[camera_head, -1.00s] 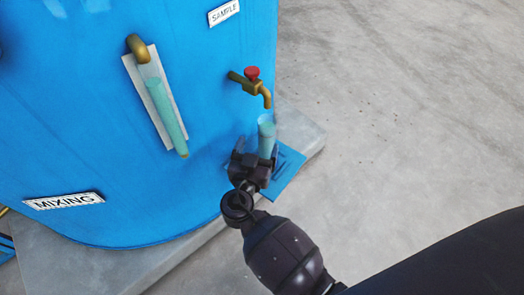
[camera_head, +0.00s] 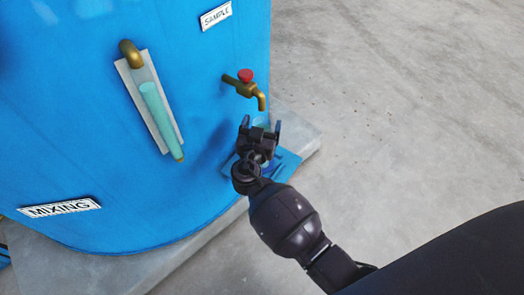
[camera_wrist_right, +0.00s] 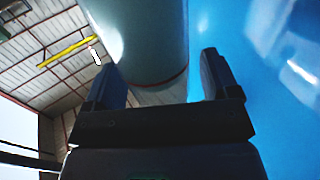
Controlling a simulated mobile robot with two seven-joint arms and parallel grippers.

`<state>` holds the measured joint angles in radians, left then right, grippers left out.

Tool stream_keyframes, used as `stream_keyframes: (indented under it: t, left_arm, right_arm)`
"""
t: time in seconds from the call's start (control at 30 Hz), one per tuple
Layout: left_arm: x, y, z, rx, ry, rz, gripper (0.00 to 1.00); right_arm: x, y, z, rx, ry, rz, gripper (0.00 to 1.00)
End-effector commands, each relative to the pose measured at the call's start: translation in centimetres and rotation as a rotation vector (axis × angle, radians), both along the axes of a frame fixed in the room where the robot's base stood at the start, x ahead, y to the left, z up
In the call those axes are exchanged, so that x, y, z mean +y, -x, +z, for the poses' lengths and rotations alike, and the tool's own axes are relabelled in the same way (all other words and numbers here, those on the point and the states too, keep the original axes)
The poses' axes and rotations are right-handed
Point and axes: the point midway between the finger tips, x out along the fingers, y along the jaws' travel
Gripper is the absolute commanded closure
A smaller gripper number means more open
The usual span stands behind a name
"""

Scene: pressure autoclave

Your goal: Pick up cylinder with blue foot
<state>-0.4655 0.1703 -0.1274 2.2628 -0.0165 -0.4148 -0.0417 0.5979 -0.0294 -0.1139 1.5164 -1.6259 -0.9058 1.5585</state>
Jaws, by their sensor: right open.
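The clear cylinder with pale green liquid shows only as a small rim (camera_head: 262,121) in the head view, below the brass tap. My right gripper hides most of it. In the right wrist view the cylinder (camera_wrist_right: 147,40) is large and close, between the two fingers' sides. My right gripper (camera_head: 261,125) is open, its fingers pointing up in the picture; it also shows in the wrist view (camera_wrist_right: 160,78). Contact with the cylinder cannot be told. A flat blue piece (camera_head: 288,163) shows beneath; whether it is the foot is unclear. My left gripper is out of view.
The large blue tank (camera_head: 80,150) stands close beside the gripper. A brass tap (camera_head: 247,88) with a red knob juts out above it. A sight tube (camera_head: 160,115) is on the tank wall. A grey plinth (camera_head: 300,133) lies below; the floor at right is clear.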

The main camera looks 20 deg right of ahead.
Motion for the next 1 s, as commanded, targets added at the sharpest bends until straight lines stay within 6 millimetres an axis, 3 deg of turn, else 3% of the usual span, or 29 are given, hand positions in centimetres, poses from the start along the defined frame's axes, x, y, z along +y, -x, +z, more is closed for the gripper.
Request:
stream_keyframes:
  t: [0.1, 0.63, 1.0]
  left_arm:
    - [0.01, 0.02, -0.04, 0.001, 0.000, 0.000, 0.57]
    - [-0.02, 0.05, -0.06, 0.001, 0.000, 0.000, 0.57]
    - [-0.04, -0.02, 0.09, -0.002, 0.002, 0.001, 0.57]
  right_arm:
    - [0.01, 0.04, -0.03, 0.000, 0.000, 0.000, 0.21]
    - [0.03, 0.08, -0.02, 0.000, 0.000, 0.000, 1.00]
    - [-0.15, -0.15, 0.43, -0.003, 0.000, 0.000, 1.00]
